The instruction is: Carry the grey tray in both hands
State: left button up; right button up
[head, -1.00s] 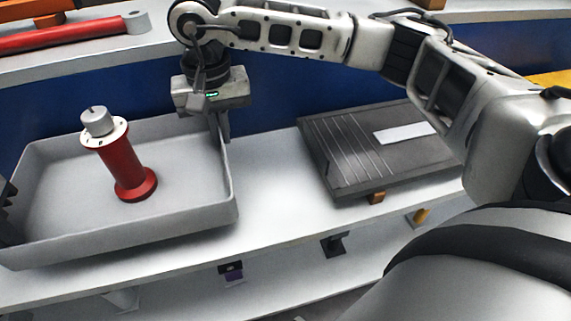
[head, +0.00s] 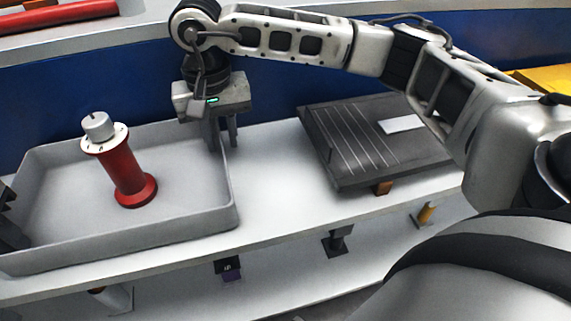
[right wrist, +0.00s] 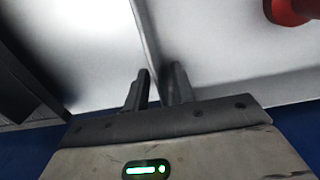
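The grey tray (head: 190,220) is a shallow rectangular box at the left of the head view, over the white shelf. A red post with a white dial-like collar and grey knob (head: 130,172) stands upright inside it. My right gripper (head: 223,138) comes down from above on the tray's right wall. In the right wrist view its fingers (right wrist: 157,88) stand on either side of the thin tray wall, closed on it. My left gripper (head: 8,225) shows only as a dark part at the tray's left end; its fingers are cut off. Whether the tray touches the shelf is unclear.
A dark ribbed plate with a white label (head: 350,150) lies on the white shelf (head: 275,180) to the right. Between it and the tray the shelf is bare. A blue panel (head: 300,85) rises behind. Small brackets and blocks show below the shelf's front edge.

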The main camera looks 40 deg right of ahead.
pick_arm(q)
notch_tip(320, 180, up, 12)
jog(key=shift+f, duration=0.15)
pick_arm(e)
notch_tip(320, 180, up, 12)
dwell(0.5)
dwell(0.4)
